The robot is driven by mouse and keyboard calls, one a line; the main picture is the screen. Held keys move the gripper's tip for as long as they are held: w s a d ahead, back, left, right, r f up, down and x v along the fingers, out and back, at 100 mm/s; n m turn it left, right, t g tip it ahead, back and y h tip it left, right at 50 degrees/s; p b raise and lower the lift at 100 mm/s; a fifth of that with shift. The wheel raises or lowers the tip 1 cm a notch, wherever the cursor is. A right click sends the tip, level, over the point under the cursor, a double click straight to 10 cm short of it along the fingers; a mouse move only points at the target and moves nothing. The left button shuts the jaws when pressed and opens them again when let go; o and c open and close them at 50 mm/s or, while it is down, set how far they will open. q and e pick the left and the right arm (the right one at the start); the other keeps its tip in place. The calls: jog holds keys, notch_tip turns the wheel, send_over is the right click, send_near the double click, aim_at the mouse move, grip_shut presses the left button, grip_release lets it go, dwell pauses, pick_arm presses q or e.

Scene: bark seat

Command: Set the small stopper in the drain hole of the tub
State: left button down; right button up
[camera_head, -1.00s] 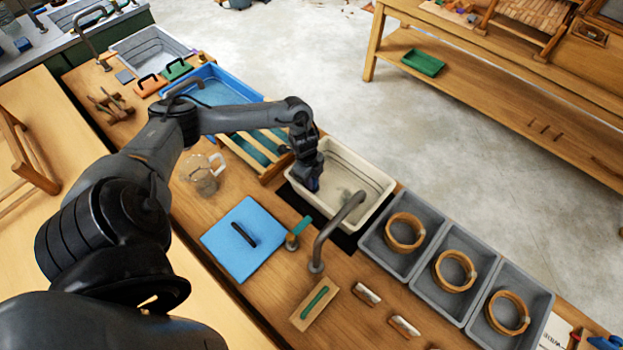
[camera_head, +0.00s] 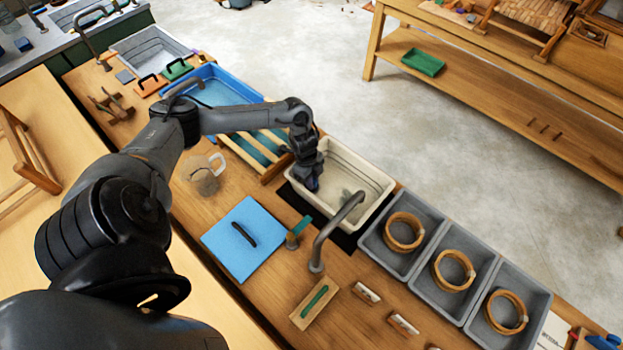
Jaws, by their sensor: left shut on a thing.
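The cream tub (camera_head: 372,178) is set in the wooden counter, with a curved grey faucet (camera_head: 335,228) in front of it. My left gripper (camera_head: 313,187) points down inside the left part of the tub. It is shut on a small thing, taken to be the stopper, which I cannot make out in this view. The drain hole cannot be told clearly; my gripper and the faucet cover parts of the tub floor. My right gripper is not in view.
Grey bins (camera_head: 421,267) with wooden rings stand right of the tub. A blue board (camera_head: 245,262) with a black handle lies in front. A clear pitcher (camera_head: 203,178) and a slatted rack (camera_head: 244,152) are to the left. The faucet rises close to my gripper.

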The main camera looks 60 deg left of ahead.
pick_arm(q)
jog(key=shift+f, duration=0.25)
jog(key=c, duration=0.6)
grip_release()
jog(key=shift+r+p, duration=0.65)
notch_tip(320, 180, up, 5)
jog(key=p, duration=0.5)
jog(key=shift+r+p, duration=0.2)
jog(key=shift+p, duration=0.2)
jog(key=shift+r, duration=0.15)
